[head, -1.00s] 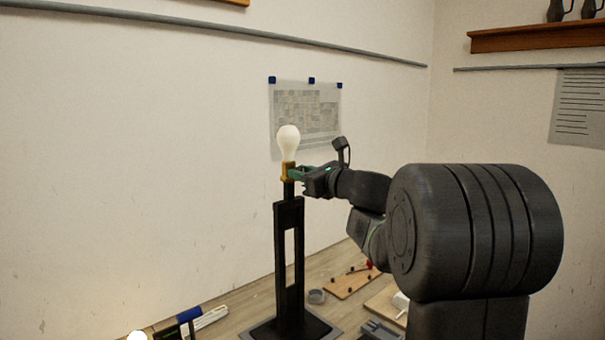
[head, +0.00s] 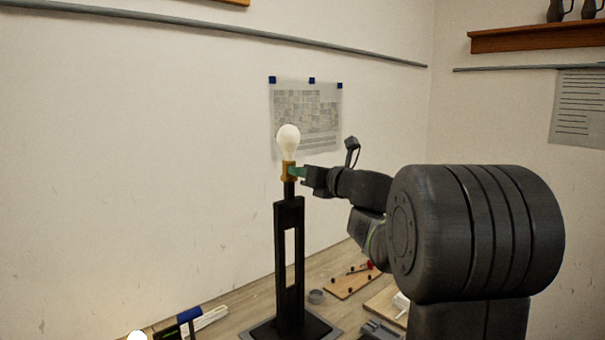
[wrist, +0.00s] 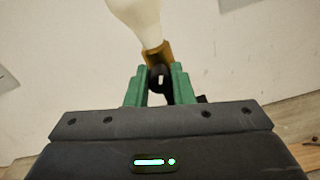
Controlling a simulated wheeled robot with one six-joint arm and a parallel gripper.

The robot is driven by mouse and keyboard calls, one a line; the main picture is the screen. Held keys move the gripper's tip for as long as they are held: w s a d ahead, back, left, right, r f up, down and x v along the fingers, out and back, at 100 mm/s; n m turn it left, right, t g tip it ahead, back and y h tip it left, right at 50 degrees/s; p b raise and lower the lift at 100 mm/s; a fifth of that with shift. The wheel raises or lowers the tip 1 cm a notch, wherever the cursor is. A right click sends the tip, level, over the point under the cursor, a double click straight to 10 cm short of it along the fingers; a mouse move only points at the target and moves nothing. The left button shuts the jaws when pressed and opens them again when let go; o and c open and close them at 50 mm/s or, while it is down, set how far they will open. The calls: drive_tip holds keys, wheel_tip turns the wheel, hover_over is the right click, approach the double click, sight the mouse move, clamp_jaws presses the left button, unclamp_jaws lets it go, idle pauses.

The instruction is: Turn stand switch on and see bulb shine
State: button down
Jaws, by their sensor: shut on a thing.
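The white bulb (head: 288,139) sits upright in a brass socket (head: 289,171) on top of the black lamp stand (head: 289,265). It looks pale, with no clear glow on the wall around it. My gripper (head: 299,172) reaches in from the right at socket height. In the wrist view its green fingers (wrist: 160,84) are closed around a small dark switch knob (wrist: 159,76) with a light mark, just below the brass socket (wrist: 158,53). The lower part of the bulb (wrist: 139,17) shows above. The fingers hide part of the knob.
A bright round bulb (head: 137,336) shows at the lower left edge, near a blue-and-black object (head: 188,316). A wooden board (head: 352,284) with small knobs and a grey ring (head: 316,296) lie right of the stand. The wall behind carries a pinned sheet (head: 318,105).

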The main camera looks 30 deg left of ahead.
drive_tip(key=shift+m, duration=1.1)
drive_tip(key=c, duration=1.3)
unclamp_jaws()
drive_tip(key=shift+o, duration=0.2)
drive_tip(key=shift+d, duration=0.1)
drive_tip(key=b+v, duration=0.3)
drive_tip(key=v, duration=1)
drive_tip(key=shift+d, duration=0.35)
drive_tip(key=shift+s, duration=0.1)
